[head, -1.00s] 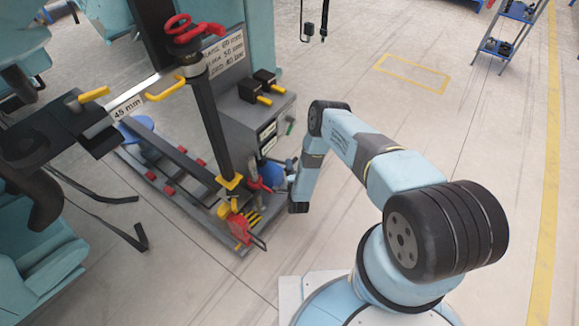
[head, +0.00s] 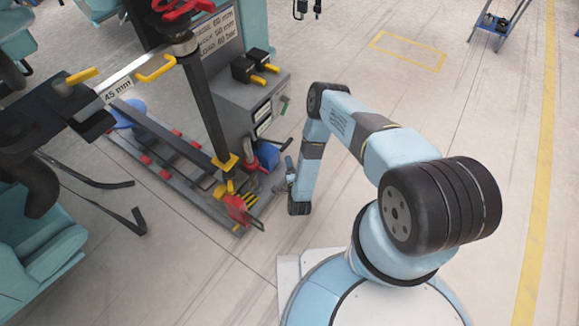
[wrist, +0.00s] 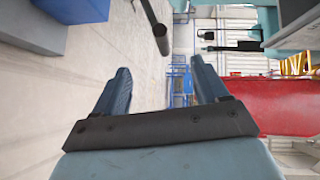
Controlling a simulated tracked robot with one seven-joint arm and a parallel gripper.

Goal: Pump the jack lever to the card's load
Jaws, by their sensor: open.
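The card is a grey plate (head: 215,35) on the post-side cabinet; its bottom line reads as a load of 40 bar. A small red-bodied unit (head: 249,157) with a dark rod beside it stands at the cabinet's foot; I cannot tell for sure that it is the jack. In the wrist view a dark rod with a thick rounded end (wrist: 160,38), perhaps the jack lever, hangs ahead of my gripper (wrist: 160,78). The rod's end is beyond the fingertips and not between them. My gripper (head: 284,178) is open and empty, low beside the unit.
A red block (wrist: 285,100) is close on the right of the wrist view, a blue box (wrist: 75,8) at upper left. A red piece (head: 239,208) and yellow-black stripes lie at the base's near corner. Floor to the right is open.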

